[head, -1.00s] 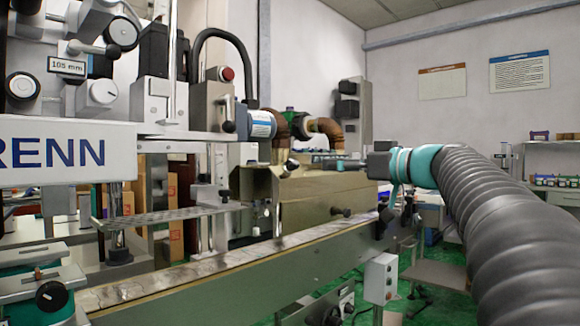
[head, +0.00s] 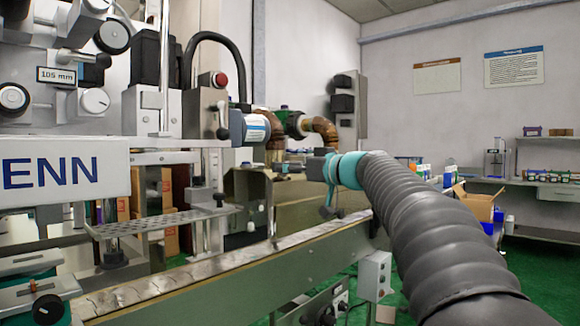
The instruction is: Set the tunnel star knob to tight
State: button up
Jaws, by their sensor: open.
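The tunnel (head: 290,207) is a beige metal housing over the conveyor in the middle of the head view, with its open end toward the left. A small dark knob shape (head: 328,211) shows low at the tunnel's side, below the end of my arm. It is too small to make out its star shape or any tight mark. My gripper (head: 290,176) is at the end of the grey arm with the teal wrist, level with the tunnel's upper part. It points left, is open and appears empty. My wrist hides part of the tunnel behind it.
The conveyor (head: 200,278) runs from the lower left toward the tunnel. Brown ducts (head: 322,130) rise behind it. A grey control box (head: 375,276) hangs by the conveyor's right end. An open carton (head: 478,205) stands at the right. Green floor shows at the lower right.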

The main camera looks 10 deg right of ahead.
jog(key=shift+c, duration=0.3)
grip_shut()
jog(key=shift+f+m+h+b, duration=0.1)
jog(key=shift+m+h+b, duration=0.3)
jog(key=shift+s+a+m+t+h+b, duration=0.1)
jog(key=shift+a+m+t+h+b, duration=0.05)
jog(key=shift+m+t+h+b, duration=0.45)
jog(key=shift+a+m+t+h, duration=0.1)
jog(key=shift+m+t+h, duration=0.2)
jog(key=shift+m+h, duration=0.65)
jog(key=m+h+p, duration=0.1)
jog(key=m, duration=0.1)
jog(key=m+h+p, duration=0.1)
jog(key=shift+r+m+h+p, duration=0.25)
jog(key=shift+r+m+p, duration=0.1)
jog(key=shift+p, duration=0.05)
jog(key=shift+m+h+p, duration=0.6)
jog(key=shift+m+p, duration=0.1)
jog(key=shift+p, duration=0.05)
jog(key=shift+f+m+h+p, duration=0.2)
jog(key=shift+m+h+p, duration=0.1)
jog(key=shift+m+p, duration=0.1)
